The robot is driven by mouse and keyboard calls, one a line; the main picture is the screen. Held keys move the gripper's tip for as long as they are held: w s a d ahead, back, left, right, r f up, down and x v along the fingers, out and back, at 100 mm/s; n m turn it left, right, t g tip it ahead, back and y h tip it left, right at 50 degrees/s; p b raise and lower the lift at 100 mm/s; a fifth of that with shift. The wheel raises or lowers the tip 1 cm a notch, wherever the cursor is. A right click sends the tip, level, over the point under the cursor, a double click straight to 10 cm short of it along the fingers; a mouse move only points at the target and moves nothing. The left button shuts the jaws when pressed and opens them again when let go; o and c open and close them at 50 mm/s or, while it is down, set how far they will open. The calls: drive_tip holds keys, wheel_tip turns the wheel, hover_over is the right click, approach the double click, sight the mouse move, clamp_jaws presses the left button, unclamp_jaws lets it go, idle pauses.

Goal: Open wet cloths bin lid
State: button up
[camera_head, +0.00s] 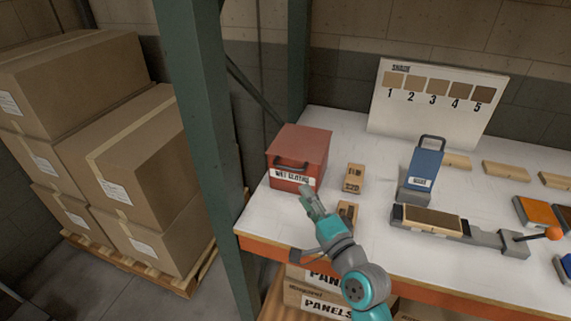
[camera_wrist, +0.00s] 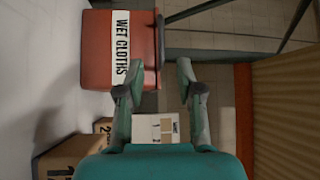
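The wet cloths bin (camera_head: 310,161) is a red box with a white "WET CLOTHS" label, standing at the left end of the white bench. Its lid (camera_head: 301,139) looks shut. A dark bar handle (camera_head: 291,165) runs across its front, above the label. My gripper (camera_head: 309,194) is just in front of the bin, below the handle. In the wrist view the bin (camera_wrist: 98,49) appears turned sideways at upper left. There the open fingers of my gripper (camera_wrist: 159,65) stand apart, with the handle (camera_wrist: 160,38) in line with the gap. Contact cannot be told.
Small numbered wooden blocks (camera_head: 353,179) stand right of the bin. A green rack post (camera_head: 205,150) rises left of the bin. A shade board (camera_head: 430,125) stands behind.

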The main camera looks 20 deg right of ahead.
sight(288, 168)
drive_tip(key=w, duration=0.3)
drive_tip(key=w+a+r, duration=0.1)
drive_tip(key=w, duration=0.6)
drive_tip(key=shift+w+a+r, duration=0.25)
drive_tip(key=shift+w+a, duration=0.1)
clamp_jaws()
